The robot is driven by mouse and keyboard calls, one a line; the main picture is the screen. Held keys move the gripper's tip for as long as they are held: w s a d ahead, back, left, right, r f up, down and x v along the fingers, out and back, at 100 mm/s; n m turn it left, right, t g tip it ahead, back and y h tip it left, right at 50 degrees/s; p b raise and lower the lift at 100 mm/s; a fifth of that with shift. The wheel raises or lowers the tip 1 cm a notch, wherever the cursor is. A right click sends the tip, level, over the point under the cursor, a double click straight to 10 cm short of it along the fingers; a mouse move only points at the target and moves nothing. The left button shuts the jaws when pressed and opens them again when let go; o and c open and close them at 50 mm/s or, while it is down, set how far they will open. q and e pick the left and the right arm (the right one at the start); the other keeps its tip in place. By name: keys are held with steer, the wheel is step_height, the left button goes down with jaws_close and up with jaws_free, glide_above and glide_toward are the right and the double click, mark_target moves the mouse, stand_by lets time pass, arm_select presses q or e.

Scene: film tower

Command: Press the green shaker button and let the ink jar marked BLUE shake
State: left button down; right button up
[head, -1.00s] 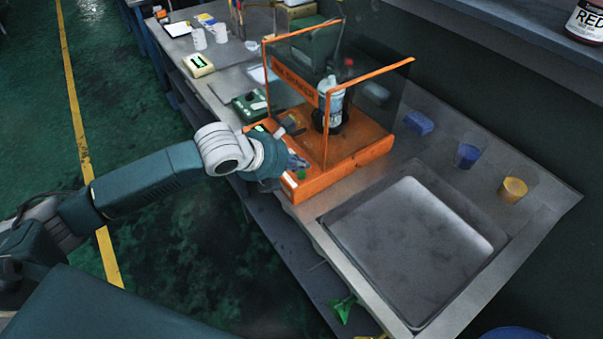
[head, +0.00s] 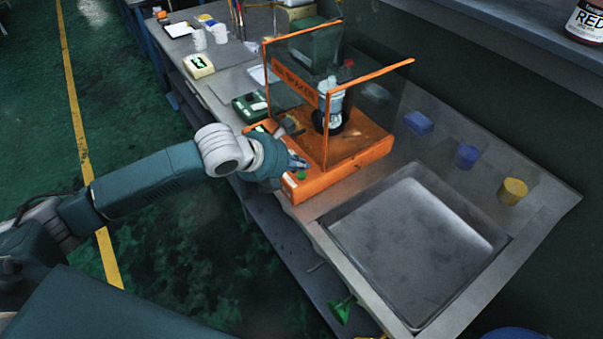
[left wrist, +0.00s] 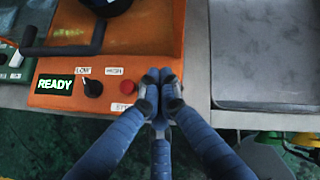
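The orange shaker (head: 318,184) stands on the bench with clear panels around its platform. A pale bottle-like ink jar (head: 332,102) stands upright in a black holder inside; its marking is not legible. The green button (head: 301,175) is at the near right end of the shaker's front. My left gripper (head: 298,162) is just beside and above this button; contact cannot be told. In the left wrist view its fingertips (left wrist: 160,92) are together and empty, right of a red button (left wrist: 127,87), and the green button is hidden. The display (left wrist: 54,85) reads READY. My right gripper is not in view.
A shallow grey tray (head: 327,222) lies right of the shaker. A blue block (head: 418,123), a blue cup (head: 467,156) and a yellow cup (head: 513,190) stand behind it. A black knob (left wrist: 93,89) is beside the display. A green funnel-like part (head: 342,308) is below the bench edge.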

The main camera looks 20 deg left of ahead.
arm_select(q)
steer(key=shift+f, duration=0.1)
steer(key=shift+f, duration=0.3)
steer(key=shift+f, duration=0.1)
